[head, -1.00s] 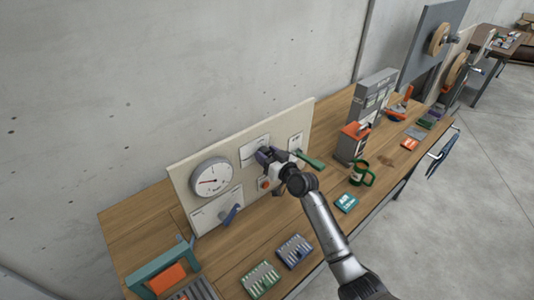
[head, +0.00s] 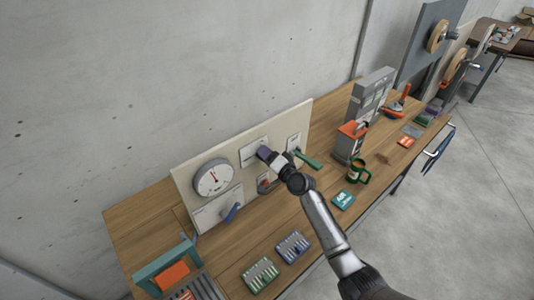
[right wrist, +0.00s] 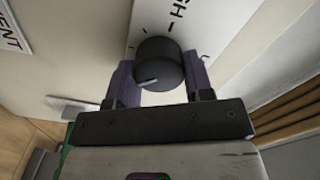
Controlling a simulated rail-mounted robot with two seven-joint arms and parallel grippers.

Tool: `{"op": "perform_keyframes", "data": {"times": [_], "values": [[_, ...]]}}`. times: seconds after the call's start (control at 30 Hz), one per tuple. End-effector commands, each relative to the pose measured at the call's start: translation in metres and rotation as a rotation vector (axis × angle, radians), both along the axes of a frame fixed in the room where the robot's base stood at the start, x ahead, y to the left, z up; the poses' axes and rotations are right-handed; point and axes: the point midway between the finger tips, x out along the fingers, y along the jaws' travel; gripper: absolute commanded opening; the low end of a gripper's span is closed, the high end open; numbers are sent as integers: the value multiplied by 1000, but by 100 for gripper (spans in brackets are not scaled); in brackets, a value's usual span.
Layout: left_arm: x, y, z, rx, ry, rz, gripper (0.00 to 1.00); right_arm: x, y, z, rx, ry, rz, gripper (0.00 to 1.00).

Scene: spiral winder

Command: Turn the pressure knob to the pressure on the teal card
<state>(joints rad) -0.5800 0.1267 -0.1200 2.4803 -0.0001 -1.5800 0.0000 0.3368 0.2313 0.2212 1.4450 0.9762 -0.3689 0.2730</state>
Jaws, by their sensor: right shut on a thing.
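A dark round knob (right wrist: 158,55) with a pale pointer mark sits on the upright cream panel (head: 290,125). My right gripper (head: 264,153) is shut on this knob, with one purple finger on each side in the right wrist view (right wrist: 158,75). The gripper hides the knob in the head view. The round white gauge (head: 214,179) is to the left on the same panel, its red needle pointing roughly straight up; its figures are too small to read. The teal card (head: 343,200) lies flat on the bench to the right, its white print unreadable. My left gripper is out of view.
Two card-like racks lie at the front.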

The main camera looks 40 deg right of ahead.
Motion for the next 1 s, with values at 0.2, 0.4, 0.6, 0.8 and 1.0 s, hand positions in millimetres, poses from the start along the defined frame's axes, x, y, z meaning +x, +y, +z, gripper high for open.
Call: {"op": "perform_keyframes", "data": {"times": [0.2,0.4,0.6,0.8,1.0], "values": [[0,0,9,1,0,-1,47,0,0,1,206,3,-1,24],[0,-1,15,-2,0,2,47,0,0,0,395,7,-1,24],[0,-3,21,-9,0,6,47,0,-1,-1,567,11,-1,24],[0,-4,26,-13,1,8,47,0,0,-2,706,13,0,24],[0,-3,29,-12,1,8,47,0,-1,-2,801,14,-1,24]]}}
